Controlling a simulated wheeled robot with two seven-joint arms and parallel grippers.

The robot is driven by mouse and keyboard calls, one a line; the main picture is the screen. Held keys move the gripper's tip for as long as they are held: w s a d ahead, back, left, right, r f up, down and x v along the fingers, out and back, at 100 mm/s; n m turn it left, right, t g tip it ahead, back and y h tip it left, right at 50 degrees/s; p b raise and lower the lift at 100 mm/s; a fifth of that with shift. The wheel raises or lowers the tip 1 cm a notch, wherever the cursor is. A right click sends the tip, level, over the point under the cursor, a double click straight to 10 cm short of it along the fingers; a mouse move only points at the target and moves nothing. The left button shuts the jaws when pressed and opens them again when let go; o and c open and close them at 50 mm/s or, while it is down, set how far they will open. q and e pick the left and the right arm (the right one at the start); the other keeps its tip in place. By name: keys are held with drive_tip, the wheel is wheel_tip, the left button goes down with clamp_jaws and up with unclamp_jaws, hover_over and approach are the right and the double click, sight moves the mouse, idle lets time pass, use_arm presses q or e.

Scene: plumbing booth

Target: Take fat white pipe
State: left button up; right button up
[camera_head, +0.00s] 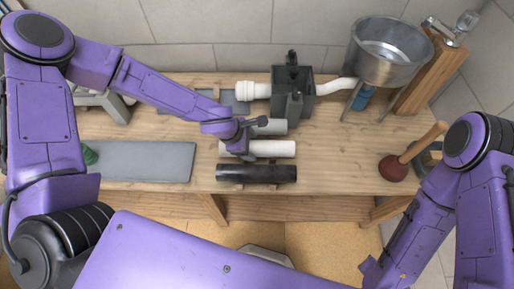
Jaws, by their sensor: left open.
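The fat white pipe (276,149) lies crosswise on the wooden workbench, between a grey pipe (272,127) behind it and a black pipe (257,173) in front.
A dark box with a white pipe fitting (291,88) stands behind the pipes. A metal sink bowl (388,50) on legs is at the back right. A grey mat (150,163) covers the left front of the workbench (340,150).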

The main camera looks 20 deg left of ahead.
use_arm(q)
drive_tip(key=shift+x, duration=0.8)
drive_tip(key=shift+r, duration=0.1)
drive_tip(key=shift+c, duration=0.3)
drive_tip(key=c, duration=0.8)
drive_tip(key=shift+r, duration=0.1)
